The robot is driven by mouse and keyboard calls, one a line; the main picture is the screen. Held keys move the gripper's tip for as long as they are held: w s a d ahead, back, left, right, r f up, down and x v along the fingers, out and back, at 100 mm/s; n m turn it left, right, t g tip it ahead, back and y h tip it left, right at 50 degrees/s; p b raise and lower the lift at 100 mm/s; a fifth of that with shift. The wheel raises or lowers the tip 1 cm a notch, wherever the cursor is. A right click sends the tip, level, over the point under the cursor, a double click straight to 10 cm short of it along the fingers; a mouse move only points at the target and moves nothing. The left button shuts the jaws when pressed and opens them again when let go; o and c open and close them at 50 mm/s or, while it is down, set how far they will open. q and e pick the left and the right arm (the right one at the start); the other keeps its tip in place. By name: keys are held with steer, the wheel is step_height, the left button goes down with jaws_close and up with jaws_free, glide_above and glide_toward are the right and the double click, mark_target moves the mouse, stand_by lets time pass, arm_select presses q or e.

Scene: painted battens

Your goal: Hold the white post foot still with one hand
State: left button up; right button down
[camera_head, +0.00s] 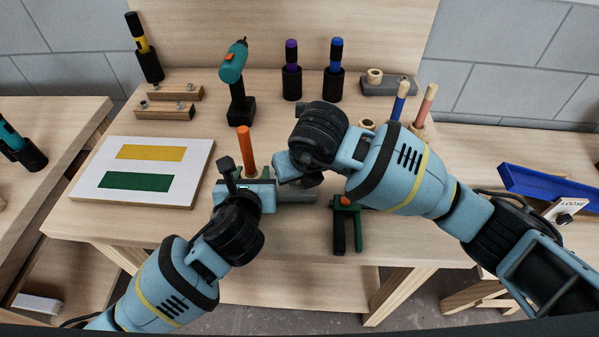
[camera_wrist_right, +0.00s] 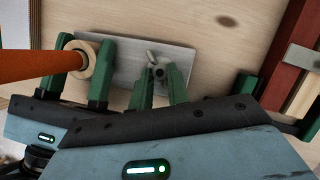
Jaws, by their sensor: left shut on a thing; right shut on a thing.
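The post foot is a pale plate that looks light grey; it lies on the bench, mostly hidden by my grippers in the head view (camera_head: 298,196) and clearer in the right wrist view (camera_wrist_right: 130,62). An orange post (camera_head: 247,150) stands at its left end, in a wooden ring (camera_wrist_right: 86,62). My left gripper (camera_head: 250,183) is shut at the ring end of the foot. My right gripper (camera_wrist_right: 159,88) is shut on a small metal screw (camera_wrist_right: 158,70) on the plate. Exact finger contact is partly hidden.
A white board (camera_head: 92,172) with yellow and green patches lies left. A teal drill (camera_head: 236,75) stands behind. A green-and-black clamp (camera_head: 346,222) sits at the front edge. Another grey foot (camera_head: 385,87) is at the back right. A blue tray (camera_head: 545,185) lies on the right table.

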stand_by(0.4)
steer(key=c, duration=1.3)
jaws_free()
steer(key=shift+c, duration=0.2)
steer(key=v, duration=1.2)
